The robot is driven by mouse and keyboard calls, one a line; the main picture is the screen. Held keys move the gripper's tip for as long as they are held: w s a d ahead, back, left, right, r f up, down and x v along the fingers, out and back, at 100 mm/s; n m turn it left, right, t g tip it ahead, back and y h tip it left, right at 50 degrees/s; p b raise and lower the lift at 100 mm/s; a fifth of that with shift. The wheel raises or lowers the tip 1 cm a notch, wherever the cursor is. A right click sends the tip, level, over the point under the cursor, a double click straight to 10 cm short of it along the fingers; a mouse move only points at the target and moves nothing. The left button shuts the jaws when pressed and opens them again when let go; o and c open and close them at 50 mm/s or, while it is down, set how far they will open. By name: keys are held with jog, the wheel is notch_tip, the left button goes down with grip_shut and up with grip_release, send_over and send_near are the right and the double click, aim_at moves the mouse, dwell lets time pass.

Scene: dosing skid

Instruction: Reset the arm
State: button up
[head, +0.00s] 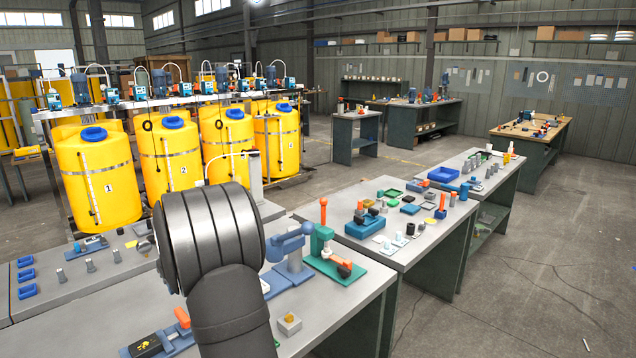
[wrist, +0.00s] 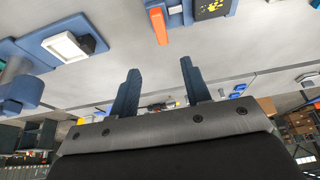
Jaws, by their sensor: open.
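My gripper (wrist: 159,66) shows in the wrist view with its two dark blue fingers spread apart and nothing between them. The fingers appear over the grey bench top, apart from the objects on it. In the head view my dark, ribbed arm link rises in front of the near bench (head: 345,310), and my gripper cannot be made out there.
An orange handle (wrist: 158,22) and a black block with yellow marks (wrist: 212,8) lie near the fingers in the wrist view. A green stand (head: 335,262) and a blue device (head: 290,250) stand right of my arm. Yellow tanks (head: 97,180) stand behind.

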jog(key=x, duration=1.6)
jog(key=shift+s+d, duration=0.1)
jog(key=shift+d, duration=0.05)
jog(key=shift+f, duration=0.3)
jog(key=shift+r+m+h, duration=0.1)
jog(key=shift+m+h, duration=0.2)
jog(key=shift+m, duration=0.3)
jog(key=v, duration=1.7)
jog(key=shift+w+a+f+m+g+h, duration=0.35)
jog(key=shift+w+a+f+m, duration=0.5)
jog(key=shift+f, duration=0.95)
jog(key=shift+w+a+f+m+g+h, duration=0.25)
jog(key=shift+w+a+f+m+g, duration=0.3)
jog(key=shift+f+m, duration=0.9)
jog(key=shift+w+a+f+m+g+h, duration=0.25)
jog(key=shift+w+a+f+m, duration=0.4)
jog(key=shift+f, duration=1.45)
jog(key=shift+w+d, duration=0.1)
jog(key=shift+d, duration=0.05)
